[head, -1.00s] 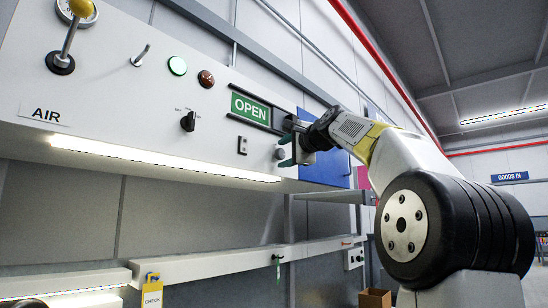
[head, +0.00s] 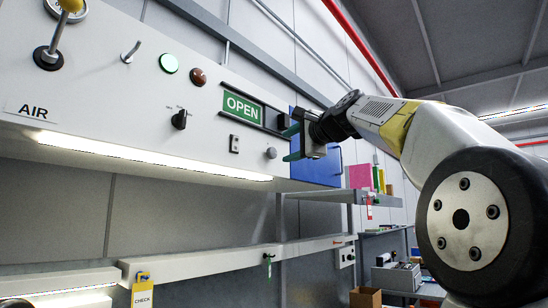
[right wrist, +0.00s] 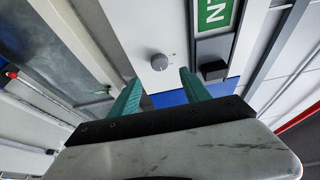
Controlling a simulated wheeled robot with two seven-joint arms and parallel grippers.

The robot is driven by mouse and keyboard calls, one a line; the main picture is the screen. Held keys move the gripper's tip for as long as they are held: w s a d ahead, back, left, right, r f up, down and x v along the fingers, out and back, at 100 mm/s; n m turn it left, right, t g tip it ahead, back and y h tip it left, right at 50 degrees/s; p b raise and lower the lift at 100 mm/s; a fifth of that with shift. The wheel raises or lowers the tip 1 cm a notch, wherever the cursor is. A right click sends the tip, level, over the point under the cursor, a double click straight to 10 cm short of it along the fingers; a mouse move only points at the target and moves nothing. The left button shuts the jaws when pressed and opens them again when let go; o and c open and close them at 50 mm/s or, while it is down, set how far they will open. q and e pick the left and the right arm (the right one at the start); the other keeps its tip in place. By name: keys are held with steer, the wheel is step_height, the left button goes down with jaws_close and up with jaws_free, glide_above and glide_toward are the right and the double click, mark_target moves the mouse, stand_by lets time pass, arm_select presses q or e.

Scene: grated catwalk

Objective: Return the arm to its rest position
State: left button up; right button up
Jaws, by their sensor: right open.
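My right gripper (head: 291,143) is open and empty in front of the right end of the white panel (head: 100,95). Its green fingers also show in the right wrist view (right wrist: 160,95), spread apart with nothing between them. Beyond the fingertips is a grey round knob (right wrist: 159,62), which also shows in the head view (head: 271,153), apart from the gripper. The green OPEN sign (head: 242,106) sits in a dark slide frame left of the gripper. My right arm reaches in from the right. My left gripper is not in view.
A blue panel (head: 318,170) lies behind the gripper. Shelves with coloured boxes (head: 360,177) stand to its right. A ledge (head: 200,262) with hanging tags runs below the panel. A cardboard box (head: 365,298) is at the bottom. The space under the lit panel looks clear.

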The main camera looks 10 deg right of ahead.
steer(key=shift+f, duration=0.1)
steer(key=s+a+f+n+g+h, duration=0.1)
steer(key=s+f+n, duration=0.4)
steer(key=f, duration=1.2)
steer(key=s+a+f+n+g+h, duration=0.1)
steer(key=s+a+f+n+g, duration=0.2)
steer(key=s+f, duration=0.8)
steer(key=s+a+f+n+g, duration=0.3)
steer(key=s+f+n+g, duration=0.4)
steer(key=f, duration=1.6)
steer(key=shift+s+n+h, duration=0.3)
steer(key=shift+s+h, duration=0.1)
steer(key=shift+s, duration=0.4)
